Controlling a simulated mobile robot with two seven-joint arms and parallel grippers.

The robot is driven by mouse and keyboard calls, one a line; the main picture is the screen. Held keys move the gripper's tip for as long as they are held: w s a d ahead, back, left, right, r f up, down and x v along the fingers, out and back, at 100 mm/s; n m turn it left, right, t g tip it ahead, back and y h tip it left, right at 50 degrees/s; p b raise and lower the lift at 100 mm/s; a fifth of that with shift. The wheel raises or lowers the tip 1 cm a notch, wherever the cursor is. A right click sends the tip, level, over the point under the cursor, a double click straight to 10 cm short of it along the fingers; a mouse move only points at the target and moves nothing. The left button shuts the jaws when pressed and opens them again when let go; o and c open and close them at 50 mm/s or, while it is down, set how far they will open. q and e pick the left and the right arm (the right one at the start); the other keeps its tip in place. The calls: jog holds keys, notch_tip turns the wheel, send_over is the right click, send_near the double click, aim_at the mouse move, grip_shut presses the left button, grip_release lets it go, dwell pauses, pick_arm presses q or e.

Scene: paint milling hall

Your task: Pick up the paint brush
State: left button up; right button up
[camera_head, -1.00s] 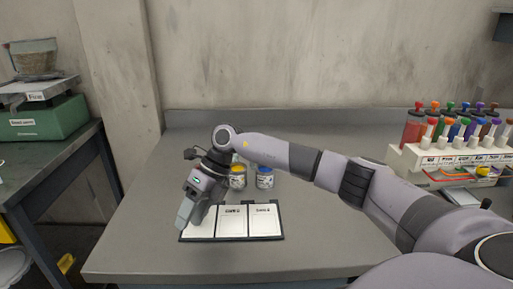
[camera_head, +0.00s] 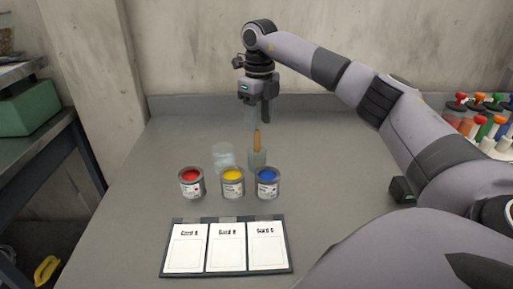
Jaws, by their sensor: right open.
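The paint brush (camera_head: 257,141) stands upright, its orange-brown handle up, in a clear jar (camera_head: 258,161) behind the blue paint can. Its lower part is hard to make out through the jar. My right gripper (camera_head: 259,117) points down right above the brush with its jaws open. The handle's top is close to the fingertips; I cannot tell whether it reaches between them. My left gripper is not in view.
Red (camera_head: 191,184), yellow (camera_head: 232,183) and blue (camera_head: 267,184) paint cans stand in a row. A second clear jar (camera_head: 223,157) is left of the brush. A card tray (camera_head: 168,274) lies in front. A rack of coloured bottles (camera_head: 475,129) stands at right.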

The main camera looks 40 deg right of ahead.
aim_at(257, 151)
jog(key=f, duration=0.7)
jog(key=shift+w+a, duration=0.1)
jog(key=shift+w, duration=0.15)
grip_shut()
